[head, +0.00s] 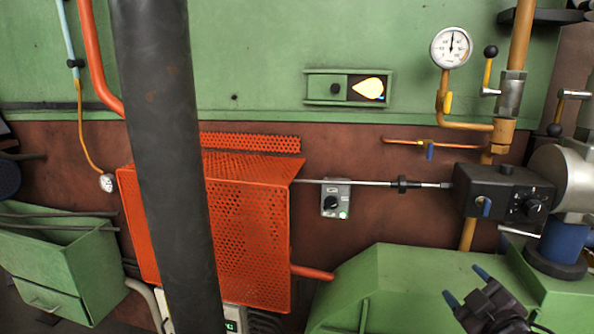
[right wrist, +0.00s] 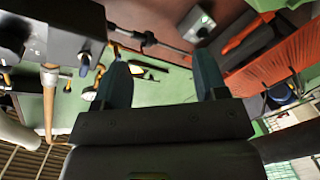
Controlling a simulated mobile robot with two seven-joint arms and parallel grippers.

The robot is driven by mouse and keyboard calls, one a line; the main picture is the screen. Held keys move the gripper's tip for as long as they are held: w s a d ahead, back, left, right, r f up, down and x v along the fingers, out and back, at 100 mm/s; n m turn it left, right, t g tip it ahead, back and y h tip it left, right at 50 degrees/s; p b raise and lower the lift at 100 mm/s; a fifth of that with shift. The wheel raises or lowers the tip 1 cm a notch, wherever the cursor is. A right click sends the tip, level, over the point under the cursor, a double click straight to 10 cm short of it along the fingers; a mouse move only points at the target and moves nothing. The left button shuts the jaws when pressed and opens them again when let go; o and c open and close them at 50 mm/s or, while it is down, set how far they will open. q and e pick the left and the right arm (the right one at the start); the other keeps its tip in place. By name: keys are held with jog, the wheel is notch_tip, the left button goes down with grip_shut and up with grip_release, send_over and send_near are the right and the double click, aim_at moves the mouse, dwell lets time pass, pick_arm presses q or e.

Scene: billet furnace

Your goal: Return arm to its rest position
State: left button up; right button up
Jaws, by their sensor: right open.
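My right gripper (head: 465,283) is at the lower right of the head view, above the green machine housing (head: 385,285). Its two blue-grey fingers stand apart, with nothing between them. In the right wrist view the open fingers (right wrist: 161,62) point away from the camera, and no object is held. The black control box (head: 505,193) is above the gripper in the head view; it also shows at the upper left of the right wrist view (right wrist: 65,35). My left gripper does not show.
A thick dark pipe (head: 165,140) crosses the left side, in front of the orange perforated guard (head: 250,230). A thin rod (head: 365,183) runs from the guard to the control box. A pressure gauge (head: 451,47) is at the upper right. Green drawers (head: 60,265) are lower left.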

jog(key=s+a+f+m+g, duration=0.1)
jog(key=s+f+m+g, duration=0.1)
jog(key=s+f, duration=0.5)
jog(key=s+a+f+m+g, duration=0.1)
jog(key=s+f+m, duration=0.3)
jog(key=f, duration=0.9)
jog(key=s+a+f+m+g+h+b, duration=0.1)
jog(key=s+a+f+m+g, duration=0.1)
jog(key=s+f, duration=0.8)
jog(key=shift+f+m+g, duration=0.15)
jog(key=shift+m+g, duration=0.25)
jog(key=shift+m, duration=0.1)
jog(key=shift+s, duration=0.1)
